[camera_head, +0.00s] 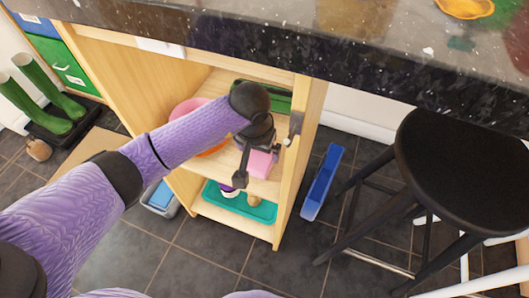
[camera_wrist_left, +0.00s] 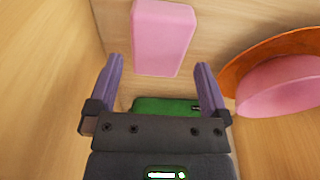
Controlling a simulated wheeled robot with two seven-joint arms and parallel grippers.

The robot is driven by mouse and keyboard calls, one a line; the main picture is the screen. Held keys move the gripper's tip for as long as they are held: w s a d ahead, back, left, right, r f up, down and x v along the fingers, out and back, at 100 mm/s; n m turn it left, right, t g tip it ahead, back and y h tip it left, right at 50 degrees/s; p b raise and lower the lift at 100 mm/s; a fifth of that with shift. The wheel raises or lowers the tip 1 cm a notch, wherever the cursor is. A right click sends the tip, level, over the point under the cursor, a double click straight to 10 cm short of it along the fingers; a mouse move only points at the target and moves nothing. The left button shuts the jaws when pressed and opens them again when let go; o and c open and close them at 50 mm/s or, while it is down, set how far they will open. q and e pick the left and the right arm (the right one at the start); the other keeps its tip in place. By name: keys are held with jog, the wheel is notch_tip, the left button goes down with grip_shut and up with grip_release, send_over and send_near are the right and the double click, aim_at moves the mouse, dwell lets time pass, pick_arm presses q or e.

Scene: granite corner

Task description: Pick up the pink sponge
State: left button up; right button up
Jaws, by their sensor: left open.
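The pink sponge (camera_head: 262,163) lies on the middle shelf of a wooden shelf unit (camera_head: 288,185) under the granite counter. It is a plain pink block. In the left wrist view the sponge (camera_wrist_left: 163,38) shows whole, just beyond the fingertips. My left gripper (camera_head: 268,154) reaches into the shelf opening and partly covers the sponge in the head view. In the left wrist view the gripper (camera_wrist_left: 158,72) is open, its two purple fingers apart with nothing held between them. My right gripper is not in view.
On the same shelf, a pink bowl (camera_wrist_left: 285,88) and an orange dish (camera_wrist_left: 262,52) lie beside the sponge. A green object (camera_wrist_left: 165,105) shows between the fingers. A teal tray (camera_head: 265,211) is on the shelf below. A black stool (camera_head: 465,160) and a blue bin (camera_head: 322,182) stand at right.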

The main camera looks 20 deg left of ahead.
aim_at(261, 156)
pick_arm(q)
jog(key=f+b, duration=0.1)
jog(key=f, duration=0.2)
jog(key=shift+w+d+f+b, duration=0.1)
jog(key=shift+w+f+b, duration=0.15)
jog(key=shift+w+b, duration=0.1)
jog(key=shift+w+f+b, duration=0.1)
jog(key=shift+f+b, duration=0.2)
jog(key=shift+f, duration=0.15)
jog(key=shift+w+f, duration=0.1)
jog(key=shift+r, duration=0.2)
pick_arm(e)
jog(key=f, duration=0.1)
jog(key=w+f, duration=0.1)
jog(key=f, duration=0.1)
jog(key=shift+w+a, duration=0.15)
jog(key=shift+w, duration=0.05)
pick_arm(q)
jog(key=shift+f, duration=0.15)
jog(key=shift+c, duration=0.3)
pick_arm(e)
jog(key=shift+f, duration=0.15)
pick_arm(q)
jog(key=c, duration=0.9)
